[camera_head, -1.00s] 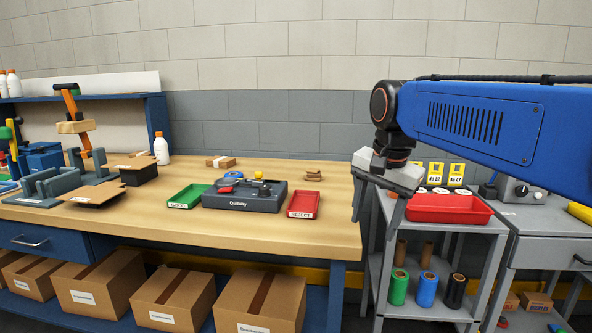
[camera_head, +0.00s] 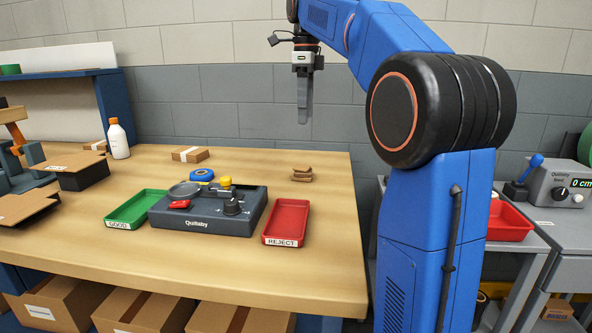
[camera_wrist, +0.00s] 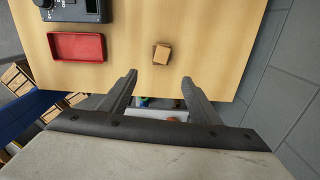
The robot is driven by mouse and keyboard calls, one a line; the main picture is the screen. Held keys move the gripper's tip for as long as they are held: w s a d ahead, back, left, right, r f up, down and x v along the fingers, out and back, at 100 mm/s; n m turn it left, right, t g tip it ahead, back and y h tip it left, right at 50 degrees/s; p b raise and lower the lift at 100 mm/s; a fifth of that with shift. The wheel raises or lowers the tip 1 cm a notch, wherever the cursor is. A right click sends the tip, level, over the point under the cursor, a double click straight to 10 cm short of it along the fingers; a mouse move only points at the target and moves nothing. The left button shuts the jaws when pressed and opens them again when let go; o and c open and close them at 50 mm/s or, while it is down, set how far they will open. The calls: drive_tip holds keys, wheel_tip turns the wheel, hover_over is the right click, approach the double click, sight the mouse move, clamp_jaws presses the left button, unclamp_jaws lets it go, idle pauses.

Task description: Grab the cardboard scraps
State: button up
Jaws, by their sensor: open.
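The cardboard scraps (camera_head: 302,173) are a small brown stack lying on the wooden table near its back right part. In the wrist view the scraps (camera_wrist: 161,53) show as a small tan block, beyond the fingertips and roughly in line with the gap between them. My gripper (camera_head: 303,118) hangs pointing down, well above the scraps in the head view. In the wrist view my gripper (camera_wrist: 158,78) has its two fingers spread, with nothing between them. The fingers are apart from the scraps.
A red REJECT tray (camera_head: 287,222), a grey Quillaby device (camera_head: 205,222) and a green GOOD tray (camera_head: 133,211) stand left of the scraps. A taped brown box (camera_head: 190,154) and a white bottle (camera_head: 118,140) are farther left. Bare table surrounds the scraps.

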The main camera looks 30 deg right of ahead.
hover_over(303, 167)
drive_tip(key=f, duration=1.2)
drive_tip(key=shift+s+d, duration=0.1)
drive_tip(key=shift+d, duration=0.15)
drive_tip(key=shift+w+a+f, duration=0.1)
drive_tip(key=shift+w+f, duration=0.05)
drive_tip(key=shift+f, duration=1.15)
drive_tip(key=shift+w+a+f, duration=0.1)
drive_tip(key=shift+w+f, duration=0.05)
drive_tip(key=shift+f, duration=1.15)
drive_tip(key=c, duration=1.1)
